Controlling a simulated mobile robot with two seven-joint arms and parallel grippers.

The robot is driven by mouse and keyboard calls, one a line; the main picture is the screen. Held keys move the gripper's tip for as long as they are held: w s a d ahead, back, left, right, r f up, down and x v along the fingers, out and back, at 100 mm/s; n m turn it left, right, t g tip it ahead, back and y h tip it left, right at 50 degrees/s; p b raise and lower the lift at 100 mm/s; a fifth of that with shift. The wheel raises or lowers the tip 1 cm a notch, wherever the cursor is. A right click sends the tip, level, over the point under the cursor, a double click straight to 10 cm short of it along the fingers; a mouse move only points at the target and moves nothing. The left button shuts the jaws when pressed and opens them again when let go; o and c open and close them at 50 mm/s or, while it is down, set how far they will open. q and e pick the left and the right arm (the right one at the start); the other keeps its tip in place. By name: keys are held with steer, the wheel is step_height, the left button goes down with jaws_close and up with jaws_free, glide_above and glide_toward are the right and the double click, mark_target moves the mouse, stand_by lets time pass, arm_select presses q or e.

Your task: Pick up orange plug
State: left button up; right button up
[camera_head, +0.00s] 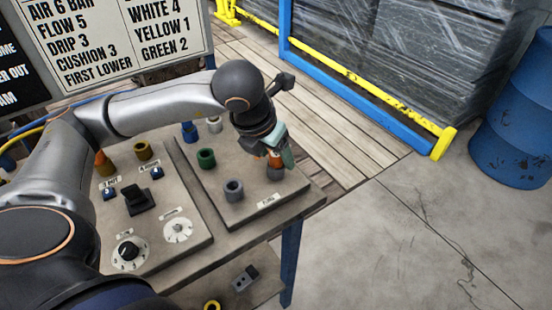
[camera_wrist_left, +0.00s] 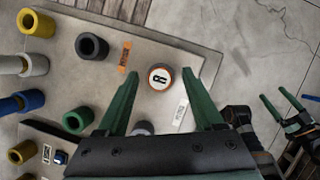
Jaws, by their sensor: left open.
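The orange plug (camera_head: 274,160) stands in a grey-brown socket near the right edge of the right panel in the head view, partly hidden by my left gripper (camera_head: 282,152). My left gripper (camera_wrist_left: 160,72) is open, with one green finger on each side of the plug and a gap to both. Another orange piece (camera_head: 103,163) stands on the left panel, partly behind my arm.
Several coloured sockets stand on the panel, among them a green one (camera_head: 206,158) and a grey one (camera_head: 233,190) close to my gripper. The left panel has a black switch (camera_head: 136,200) and dials. A blue drum (camera_head: 515,110) and a blue-yellow rack stand beyond the table.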

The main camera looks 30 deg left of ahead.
arm_select(q)
jaws_close()
stand_by(0.4)
steer(key=shift+r, duration=0.1)
